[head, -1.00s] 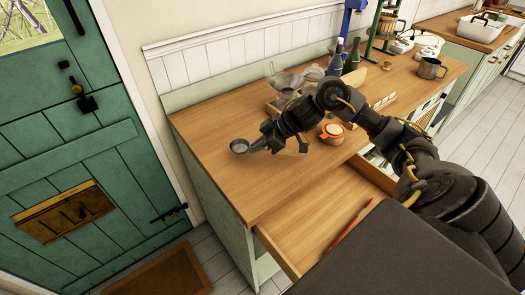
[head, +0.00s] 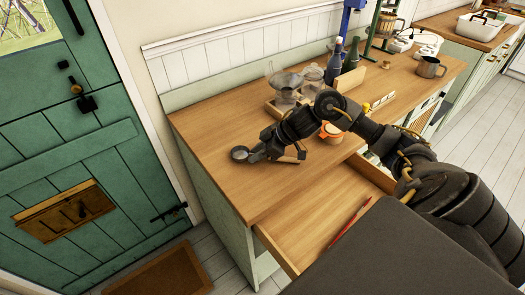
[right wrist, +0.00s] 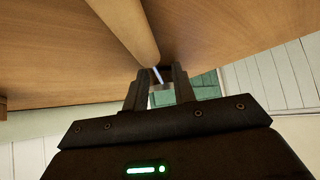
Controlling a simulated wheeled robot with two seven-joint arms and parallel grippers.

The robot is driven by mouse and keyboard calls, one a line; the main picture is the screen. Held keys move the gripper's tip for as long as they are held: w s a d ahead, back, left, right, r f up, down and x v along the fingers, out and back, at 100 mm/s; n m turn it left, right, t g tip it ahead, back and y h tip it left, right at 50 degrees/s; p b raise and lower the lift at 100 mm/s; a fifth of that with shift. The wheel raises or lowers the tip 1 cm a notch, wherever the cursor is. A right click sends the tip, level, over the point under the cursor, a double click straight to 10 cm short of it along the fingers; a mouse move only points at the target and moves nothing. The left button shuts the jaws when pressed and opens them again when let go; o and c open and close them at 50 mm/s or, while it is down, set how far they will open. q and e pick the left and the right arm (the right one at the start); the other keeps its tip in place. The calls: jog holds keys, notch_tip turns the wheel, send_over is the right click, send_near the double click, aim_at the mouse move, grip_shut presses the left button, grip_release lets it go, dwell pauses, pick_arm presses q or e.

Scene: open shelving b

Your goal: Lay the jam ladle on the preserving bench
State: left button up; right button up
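The jam ladle has a small round metal bowl (head: 239,154) and a wooden handle (head: 290,159). It is low over or on the left part of the preserving bench (head: 210,125); I cannot tell whether it touches. My right gripper (head: 259,152) is at the ladle's shaft, between bowl and handle. In the right wrist view, the thin metal shaft and the wooden handle (right wrist: 132,27) show at the fingertips (right wrist: 158,72). The gap between the fingers looks wider than the shaft, so the gripper looks slightly open around it. My left gripper is not in view.
An orange-lidded jar (head: 331,130) stands beside my right arm. A metal mug (head: 428,67) is far right. An open drawer (head: 310,215) with a red pencil (head: 350,220) juts out in front. The bench's left end is clear.

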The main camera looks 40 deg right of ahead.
jog(key=shift+r, duration=0.25)
jog(key=b+v, duration=0.1)
jog(key=v, duration=1)
jog(key=shift+s+d+b, duration=0.2)
jog(key=shift+b, duration=0.2)
jog(key=shift+s+d+r, duration=0.1)
jog(key=shift+s+r, duration=0.1)
jog(key=shift+r, duration=0.15)
